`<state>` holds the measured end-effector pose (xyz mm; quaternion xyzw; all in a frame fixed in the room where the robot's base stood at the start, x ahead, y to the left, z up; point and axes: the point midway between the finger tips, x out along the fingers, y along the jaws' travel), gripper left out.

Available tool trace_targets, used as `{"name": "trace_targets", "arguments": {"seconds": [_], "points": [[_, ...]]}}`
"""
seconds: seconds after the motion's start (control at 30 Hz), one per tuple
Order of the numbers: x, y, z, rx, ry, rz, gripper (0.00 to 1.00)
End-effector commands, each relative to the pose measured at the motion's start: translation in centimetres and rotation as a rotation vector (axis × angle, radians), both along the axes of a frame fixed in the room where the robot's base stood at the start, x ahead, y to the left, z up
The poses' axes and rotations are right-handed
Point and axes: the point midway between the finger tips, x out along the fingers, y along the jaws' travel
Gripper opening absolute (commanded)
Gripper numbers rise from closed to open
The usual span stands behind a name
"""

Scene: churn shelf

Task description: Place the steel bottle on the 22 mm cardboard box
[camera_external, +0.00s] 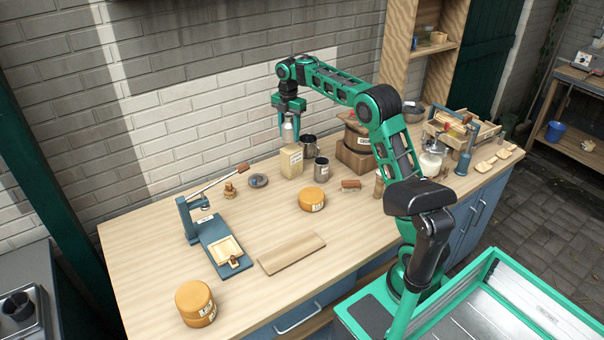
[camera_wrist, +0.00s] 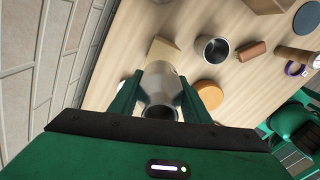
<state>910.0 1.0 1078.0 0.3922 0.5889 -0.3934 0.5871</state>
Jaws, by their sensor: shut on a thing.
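My gripper (camera_external: 289,106) is shut on the steel bottle (camera_external: 288,131) and holds it upright near the back wall. In the wrist view the bottle (camera_wrist: 161,84) sits between both fingers of my gripper (camera_wrist: 160,95). A pale cardboard box (camera_external: 291,162) stands on the bench directly below the bottle. The bottle's base is at or just above the box top; I cannot tell whether they touch. In the wrist view the box (camera_wrist: 163,49) shows just beyond the bottle, partly hidden by it. Its label is too small to read.
Two metal cups (camera_external: 309,146) (camera_external: 321,170) stand close to the right of the box. A yellow round (camera_external: 311,199) and a blue press (camera_external: 206,222) are in front. Bare bench lies between them.

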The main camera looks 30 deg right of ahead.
Motion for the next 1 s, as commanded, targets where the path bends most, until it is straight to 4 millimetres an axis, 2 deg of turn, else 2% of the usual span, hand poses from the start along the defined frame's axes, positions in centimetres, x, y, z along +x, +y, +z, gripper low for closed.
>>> {"name": "trace_targets", "arguments": {"seconds": [0.1,0.27,0.53,0.9,0.93,1.0], "points": [[0.5,-0.9,-0.6,0.001,-0.002,0.000,0.13],[0.7,-1.1,-1.2,0.000,-0.001,0.001,0.13],[0.6,-1.1,-4.5,0.000,0.000,0.000,0.13],[0.7,-1.1,-5.0,0.000,-0.001,0.000,0.13],[0.7,-1.1,-5.0,0.000,-0.001,0.000,0.50],[0.7,-1.1,-5.0,0.000,-0.001,0.000,0.62]]}}
